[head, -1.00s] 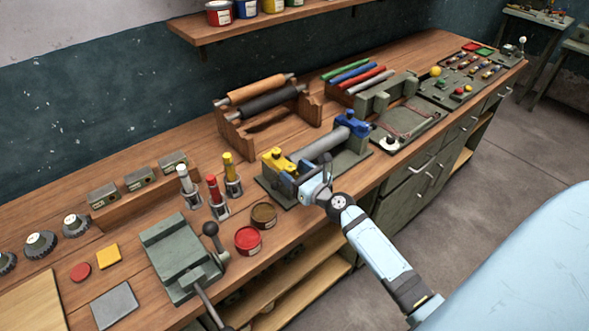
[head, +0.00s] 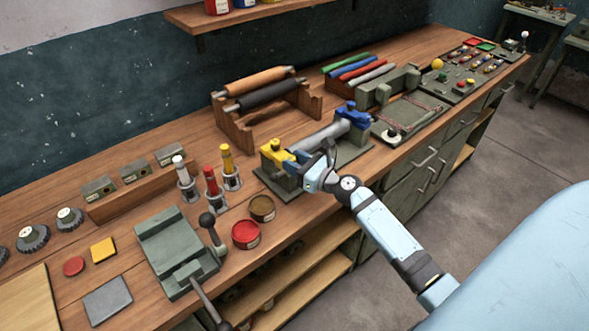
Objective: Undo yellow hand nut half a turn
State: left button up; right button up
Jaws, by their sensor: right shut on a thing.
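A roller stand (head: 283,186) on the bench holds a grey roller (head: 326,138) between a yellow end block and a blue end block (head: 355,117). The yellow hand nut (head: 276,145) is on top of the yellow block at the stand's left end. My right gripper (head: 291,159) reaches in from the lower right and is shut on the yellow hand nut; its fingers and wrist hide part of the block and the contact. My left gripper is not in view.
A red tin (head: 246,235) and a brown tin (head: 262,208) stand left of my right wrist. A grey vice (head: 172,245) with a lever is farther left. A wooden rack (head: 236,128) with two rollers stands behind.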

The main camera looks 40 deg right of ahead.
jog(key=shift+d+f+n+y, duration=0.1)
jog(key=shift+f+n+y, duration=0.05)
jog(key=shift+n+y, duration=0.2)
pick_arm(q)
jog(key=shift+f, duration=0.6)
pick_arm(e)
jog(key=shift+g+y, duration=0.25)
jog(key=shift+g, duration=0.05)
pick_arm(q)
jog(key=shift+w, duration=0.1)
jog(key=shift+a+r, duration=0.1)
pick_arm(e)
jog(key=o, duration=0.9)
jog(key=shift+o, duration=0.2)
pick_arm(q)
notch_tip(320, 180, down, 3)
jog(key=b, duration=0.3)
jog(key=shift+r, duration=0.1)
pick_arm(e)
jog(key=v, duration=1.3)
jog(key=shift+s, duration=0.4)
jog(key=shift+d, duration=0.15)
